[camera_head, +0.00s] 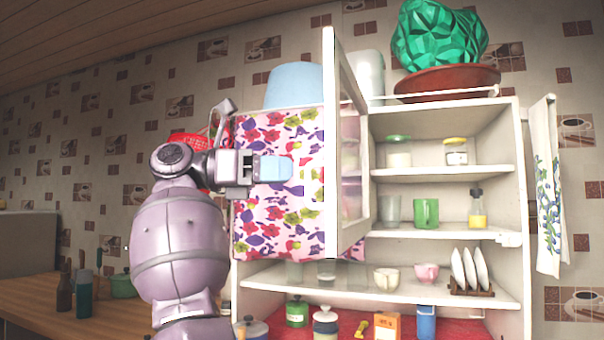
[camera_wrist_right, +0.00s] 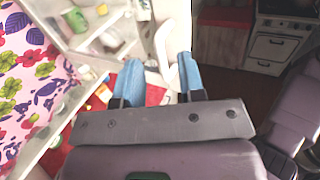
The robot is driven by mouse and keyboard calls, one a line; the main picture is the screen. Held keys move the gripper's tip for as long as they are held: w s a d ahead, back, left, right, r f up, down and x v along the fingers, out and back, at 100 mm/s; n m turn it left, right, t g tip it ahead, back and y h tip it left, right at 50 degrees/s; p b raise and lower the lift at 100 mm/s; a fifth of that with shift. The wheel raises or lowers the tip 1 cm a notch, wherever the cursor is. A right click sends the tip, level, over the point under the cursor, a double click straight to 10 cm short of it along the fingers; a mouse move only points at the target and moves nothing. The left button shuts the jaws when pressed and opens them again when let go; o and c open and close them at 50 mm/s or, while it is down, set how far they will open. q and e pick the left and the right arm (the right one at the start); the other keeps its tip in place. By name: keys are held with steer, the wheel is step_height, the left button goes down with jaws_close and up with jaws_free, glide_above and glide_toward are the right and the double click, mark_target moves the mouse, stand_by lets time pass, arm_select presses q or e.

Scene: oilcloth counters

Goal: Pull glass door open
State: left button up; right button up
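The glass door (camera_head: 331,150) is a white frame with a clear pane, on the white cabinet (camera_head: 527,230). It stands swung out from the cabinet, seen nearly edge-on in the head view, and the shelves to its right are uncovered. My right gripper (camera_head: 277,169), with blue fingers, is left of the door, in front of the floral panel. In the head view it appears apart from the door frame. In the right wrist view the two blue fingers (camera_wrist_right: 160,78) are spread with a gap between them and hold nothing. My left gripper is not in view.
The shelves hold a green mug (camera_head: 426,213), jars, cups and a plate rack (camera_head: 471,290). A brown bowl (camera_head: 446,80) with a green faceted object stands on top. A towel (camera_head: 546,190) hangs at the right. A wooden counter (camera_head: 120,318) with bottles is at the lower left.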

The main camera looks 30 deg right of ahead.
steer(key=shift+v, duration=2.85)
